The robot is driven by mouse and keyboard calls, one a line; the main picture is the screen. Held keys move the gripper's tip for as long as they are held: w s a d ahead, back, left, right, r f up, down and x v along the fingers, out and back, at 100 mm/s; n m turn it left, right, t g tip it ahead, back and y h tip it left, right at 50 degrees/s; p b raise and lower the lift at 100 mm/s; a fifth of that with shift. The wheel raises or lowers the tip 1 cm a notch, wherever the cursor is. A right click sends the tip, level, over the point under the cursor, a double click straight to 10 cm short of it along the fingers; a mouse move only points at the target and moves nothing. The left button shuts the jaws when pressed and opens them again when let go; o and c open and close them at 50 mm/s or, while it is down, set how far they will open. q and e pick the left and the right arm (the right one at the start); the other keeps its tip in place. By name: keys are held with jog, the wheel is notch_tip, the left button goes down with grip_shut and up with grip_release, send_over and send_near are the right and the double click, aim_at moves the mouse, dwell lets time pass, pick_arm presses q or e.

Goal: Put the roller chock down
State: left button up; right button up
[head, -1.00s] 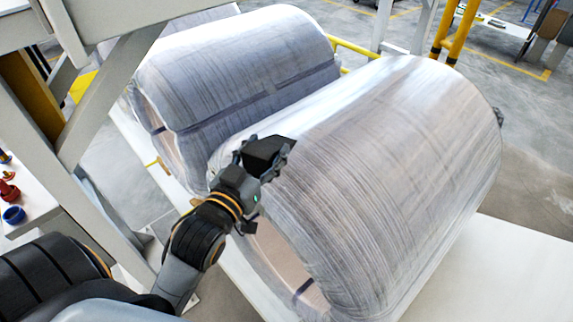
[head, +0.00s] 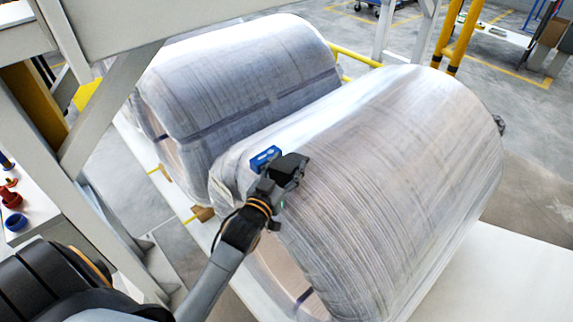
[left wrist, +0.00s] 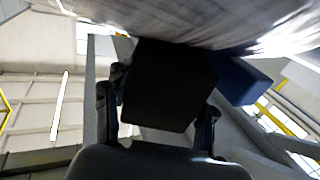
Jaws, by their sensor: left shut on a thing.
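My left gripper (head: 280,178) is shut on a dark block, the roller chock (head: 290,167), at the near left end of the front wrapped coil (head: 400,160). In the left wrist view the dark chock (left wrist: 168,90) sits between the two fingers, close against the wrapped surface. A blue block (head: 265,158) shows right beside it, and also in the left wrist view (left wrist: 240,80). I cannot tell whether the blue block is joined to the chock. My right gripper is not in view.
A second wrapped coil (head: 235,75) lies behind the front one. A small brown block (head: 203,214) is low between the coils. A grey frame post (head: 115,110) stands at left. A white platform (head: 490,275) is bare at the lower right.

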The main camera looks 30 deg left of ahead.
pick_arm(q)
jog(key=shift+f, duration=0.15)
jog(key=o, duration=1.5)
